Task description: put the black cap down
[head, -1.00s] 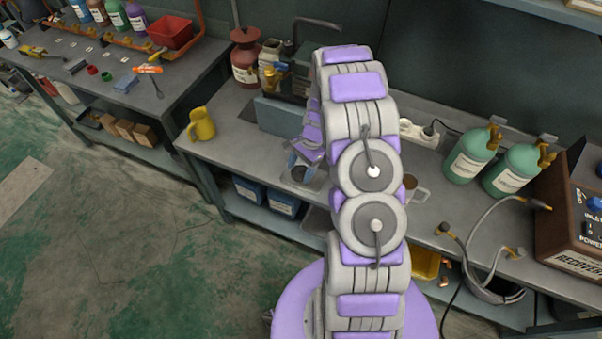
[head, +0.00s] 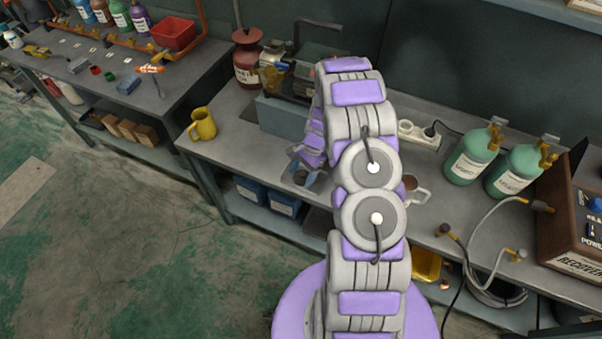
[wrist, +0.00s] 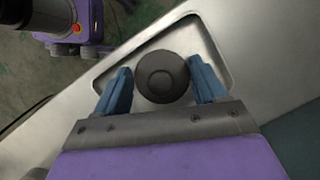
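The black cap (wrist: 162,77) is a dark round disc with a raised ring. In the wrist view it sits between the two blue fingers of my gripper (wrist: 162,84), over a shallow metal tray (wrist: 213,47). A narrow gap shows between the cap and each finger, so my gripper looks open around it. The cap appears to rest on the tray floor. In the head view my gripper (head: 301,168) is low over the front edge of the bench, left of my arm, and the cap is hard to make out there.
The grey bench (head: 232,150) has free room left of my gripper, near a yellow jug (head: 202,124). A mug (head: 414,190), green cylinders (head: 470,158) and a recovery unit (head: 575,225) are to the right.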

